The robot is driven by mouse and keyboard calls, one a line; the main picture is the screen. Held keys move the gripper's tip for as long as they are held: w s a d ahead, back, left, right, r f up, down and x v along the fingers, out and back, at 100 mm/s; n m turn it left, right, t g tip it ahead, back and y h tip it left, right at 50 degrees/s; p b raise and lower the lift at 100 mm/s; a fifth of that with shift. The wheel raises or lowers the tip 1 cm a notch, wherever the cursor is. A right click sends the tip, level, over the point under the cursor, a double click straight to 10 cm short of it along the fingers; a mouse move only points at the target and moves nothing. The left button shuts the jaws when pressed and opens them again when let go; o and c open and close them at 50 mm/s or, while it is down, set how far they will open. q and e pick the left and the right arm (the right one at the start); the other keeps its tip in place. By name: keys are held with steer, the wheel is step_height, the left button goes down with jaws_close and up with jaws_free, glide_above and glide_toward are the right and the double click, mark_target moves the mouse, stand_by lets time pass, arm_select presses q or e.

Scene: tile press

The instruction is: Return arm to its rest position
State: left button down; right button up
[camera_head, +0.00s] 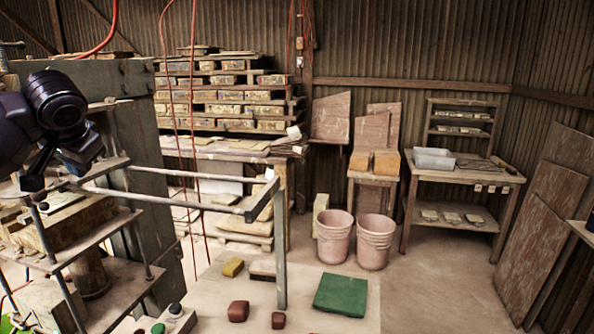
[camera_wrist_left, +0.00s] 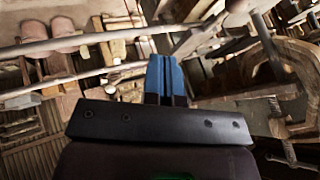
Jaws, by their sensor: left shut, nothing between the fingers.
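My left arm comes in at the left edge of the head view, dark and jointed. My left gripper (camera_head: 34,183) is beside the tile press (camera_head: 122,165), just above its upper plate and near the horizontal metal bars. In the left wrist view its blue-tipped fingers (camera_wrist_left: 165,75) are together with nothing between them. The press frame and a clamp-like metal part (camera_wrist_left: 275,70) show close to the fingers there. Whether the gripper touches the press cannot be told. My right gripper is not in view.
A metal bar frame (camera_head: 281,245) sticks out from the press. Two pink buckets (camera_head: 374,242), a green slab (camera_head: 341,295) and small blocks (camera_head: 238,311) are on the floor side. A wooden table (camera_head: 462,174) stands at the back right. Red cords hang near the press.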

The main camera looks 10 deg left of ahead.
arm_select(q)
steer(key=w+d+f+m+h, duration=0.1)
steer(key=w+d+f, duration=0.1)
steer(key=f, duration=0.5)
steer(key=w+d+f+m+h, duration=0.1)
steer(key=w+d+f, duration=0.1)
steer(key=f, duration=0.5)
steer(key=s+d+f+t+h, duration=0.1)
steer(key=d+f, duration=0.2)
steer(key=f, duration=0.4)
steer(key=s+d+f+m+h, duration=0.1)
steer(key=d+f, duration=0.1)
steer(key=f, duration=0.5)
steer(key=s+d+f+t+h, duration=0.1)
steer(key=s+d+f, duration=0.15)
steer(key=f, duration=0.35)
steer(key=s+d+f+t, duration=0.1)
steer(key=s+d+f, duration=0.2)
steer(key=s+f, duration=0.3)
steer(key=s+d+f+n+t+b, duration=0.1)
steer(key=s+d+f, duration=0.3)
steer(key=s+f, duration=0.2)
steer(key=s+d+f+n+t, duration=0.1)
steer(key=s+d+f+t, duration=0.1)
steer(key=s+f, duration=0.4)
steer(key=s+d, duration=0.1)
steer(key=s, duration=0.2)
steer(key=shift+d+f, duration=0.15)
steer(key=shift+d, duration=0.2)
